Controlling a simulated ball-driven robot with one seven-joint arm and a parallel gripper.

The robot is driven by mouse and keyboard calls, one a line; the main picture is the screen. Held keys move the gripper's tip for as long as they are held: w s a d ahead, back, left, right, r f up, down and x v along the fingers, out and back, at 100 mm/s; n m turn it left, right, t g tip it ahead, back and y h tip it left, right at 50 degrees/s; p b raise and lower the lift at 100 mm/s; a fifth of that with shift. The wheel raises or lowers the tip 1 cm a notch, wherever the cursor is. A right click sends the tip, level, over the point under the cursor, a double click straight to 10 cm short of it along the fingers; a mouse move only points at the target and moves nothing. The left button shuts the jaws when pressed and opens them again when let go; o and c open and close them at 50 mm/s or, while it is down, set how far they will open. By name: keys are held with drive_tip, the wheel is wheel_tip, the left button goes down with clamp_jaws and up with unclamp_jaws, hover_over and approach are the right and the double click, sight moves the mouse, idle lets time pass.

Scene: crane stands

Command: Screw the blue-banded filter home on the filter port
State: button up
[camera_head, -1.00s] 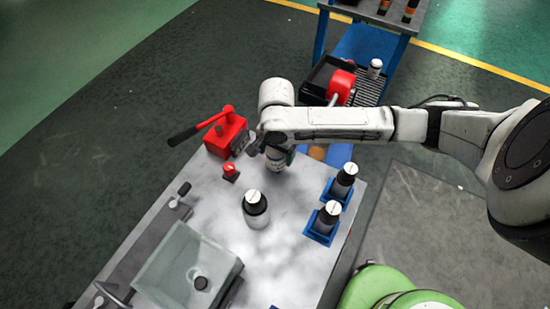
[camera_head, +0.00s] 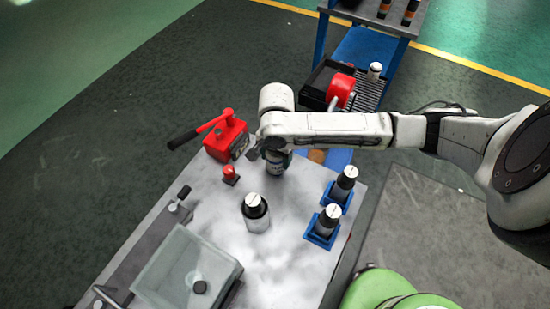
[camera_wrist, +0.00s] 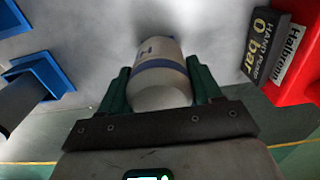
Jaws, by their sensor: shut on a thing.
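My gripper (camera_wrist: 158,72) is shut on the blue-banded filter (camera_wrist: 158,88), with one green finger on each side of it. The filter is a white cylinder with a blue band and a blue mark in the wrist view. In the head view my gripper (camera_head: 276,156) is at the far part of the grey bench top, and only a little of the filter (camera_head: 275,170) shows below it. I cannot make out the filter port; the filter and fingers may hide it. I cannot tell how the filter's far end meets the bench.
A red hand pump (camera_head: 226,138) with a lever stands left of my gripper; a red knob (camera_head: 231,174) is nearby. A clear bin (camera_head: 188,270) is at front left.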

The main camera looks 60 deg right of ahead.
drive_tip(key=shift+r+p, duration=2)
drive_tip(key=shift+p, duration=0.3)
drive_tip(key=shift+w, duration=0.1)
